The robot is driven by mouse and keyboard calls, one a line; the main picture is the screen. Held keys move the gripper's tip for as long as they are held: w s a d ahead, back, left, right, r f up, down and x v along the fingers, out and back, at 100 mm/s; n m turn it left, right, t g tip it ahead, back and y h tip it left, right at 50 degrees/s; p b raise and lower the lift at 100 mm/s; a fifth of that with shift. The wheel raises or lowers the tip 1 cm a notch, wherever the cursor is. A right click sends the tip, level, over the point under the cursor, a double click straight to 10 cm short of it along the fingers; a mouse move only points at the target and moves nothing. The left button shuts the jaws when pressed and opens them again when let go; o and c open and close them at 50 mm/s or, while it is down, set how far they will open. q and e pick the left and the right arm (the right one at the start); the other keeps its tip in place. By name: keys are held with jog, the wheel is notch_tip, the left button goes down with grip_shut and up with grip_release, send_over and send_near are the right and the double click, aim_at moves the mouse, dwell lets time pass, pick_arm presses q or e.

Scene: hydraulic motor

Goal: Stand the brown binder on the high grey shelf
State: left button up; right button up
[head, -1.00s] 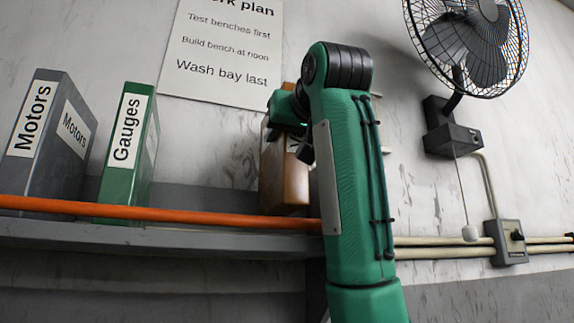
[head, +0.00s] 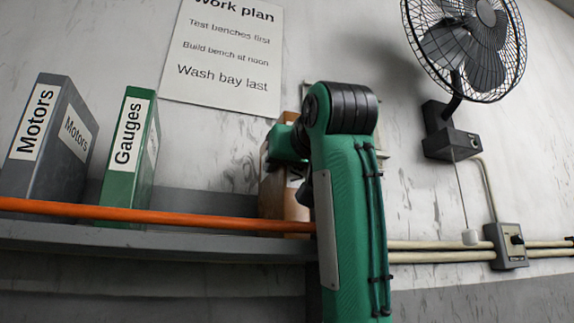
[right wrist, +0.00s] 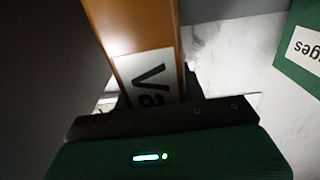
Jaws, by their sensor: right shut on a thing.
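The brown binder (head: 284,196) is upright at the grey shelf (head: 150,240), to the right of the green binder, partly hidden behind my right arm. Its lower end shows behind and just below the orange rail; I cannot tell whether it rests on the shelf. In the right wrist view the brown binder (right wrist: 138,28) runs up from the jaws, with a white label reading "Va". My right gripper (right wrist: 150,95) is shut on it. In the head view that gripper is mostly hidden by my arm. My left gripper is not in view.
An orange rail (head: 150,217) runs along the shelf front. A grey "Motors" binder (head: 50,140) and a green "Gauges" binder (head: 130,145) stand at left. A gap separates the green and brown binders. A fan (head: 465,45) and switch box (head: 508,245) are at right.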

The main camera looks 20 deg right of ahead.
jog(key=o, duration=1.2)
jog(key=shift+o, duration=0.6)
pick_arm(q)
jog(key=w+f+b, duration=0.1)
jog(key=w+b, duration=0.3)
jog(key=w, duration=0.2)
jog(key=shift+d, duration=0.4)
pick_arm(e)
jog(key=s, duration=1.2)
jog(key=shift+d, duration=0.2)
